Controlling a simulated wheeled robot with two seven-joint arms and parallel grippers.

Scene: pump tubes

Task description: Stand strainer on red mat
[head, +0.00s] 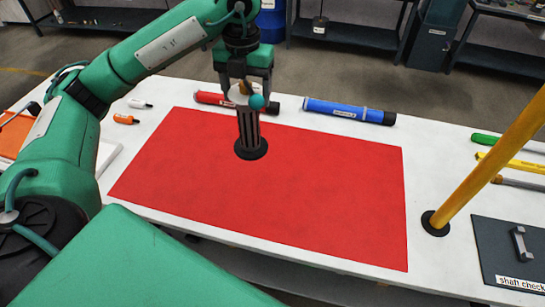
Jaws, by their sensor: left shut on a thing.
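The strainer (249,130) is a dark slotted cylinder with a round black disc at its lower end. It is upright over the upper middle of the red mat (280,205), with the disc at the mat's surface. Whether the disc touches the mat or hovers just above it, I cannot tell. My left gripper (246,92) comes down from above and is shut on the strainer's top. A teal ball and a pale part show between the fingers. The red mat lies flat on the white table. My right gripper is not in view.
A red tube (222,100) and a blue tube (348,111) lie behind the mat. A yellow pole (490,160) rises from a black foot at right, near a dark "shaft check" plate (490,248). Small orange and white pieces lie at left. The mat is otherwise clear.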

